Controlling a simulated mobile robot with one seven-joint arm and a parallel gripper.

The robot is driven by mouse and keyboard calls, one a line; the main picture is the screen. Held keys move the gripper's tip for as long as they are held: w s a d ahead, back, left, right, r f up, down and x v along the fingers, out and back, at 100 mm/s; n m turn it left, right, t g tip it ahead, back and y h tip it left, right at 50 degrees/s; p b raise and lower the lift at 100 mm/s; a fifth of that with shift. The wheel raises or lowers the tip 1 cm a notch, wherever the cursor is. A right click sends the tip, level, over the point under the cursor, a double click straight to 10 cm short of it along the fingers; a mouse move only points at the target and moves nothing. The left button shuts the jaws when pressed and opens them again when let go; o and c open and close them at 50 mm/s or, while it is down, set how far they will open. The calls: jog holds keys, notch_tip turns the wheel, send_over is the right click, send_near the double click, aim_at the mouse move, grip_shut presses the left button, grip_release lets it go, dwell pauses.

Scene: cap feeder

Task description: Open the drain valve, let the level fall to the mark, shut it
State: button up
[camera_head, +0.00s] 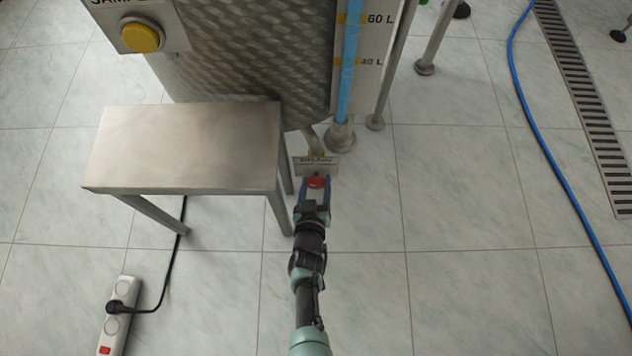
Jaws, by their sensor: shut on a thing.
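The drain valve's red handle (317,181) shows low under the tank, just in front of the sign marked DRAIN (315,163). My gripper (315,187) reaches up from the bottom of the picture and is shut on the red handle, with its fingers on either side. The valve body is mostly hidden, so I cannot tell whether it is open or shut. The sight tube (348,75) beside the tank holds blue liquid past the 60 L and 40 L marks up to the picture's top edge. The liquid's top is out of view.
A steel stool (185,150) stands close left of my arm. The textured tank (250,60) carries a panel with a yellow button (142,36). A power strip (119,315) lies front left. A blue hose (545,150) and floor grate (585,100) run right, past open floor.

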jog(key=o, duration=1.4)
jog(key=shift+c, duration=0.2)
jog(key=shift+s+r+p, duration=0.3)
jog(key=shift+s+p, duration=0.2)
jog(key=p+v, duration=0.7)
jog(key=v, duration=0.5)
jog(key=shift+f, duration=0.15)
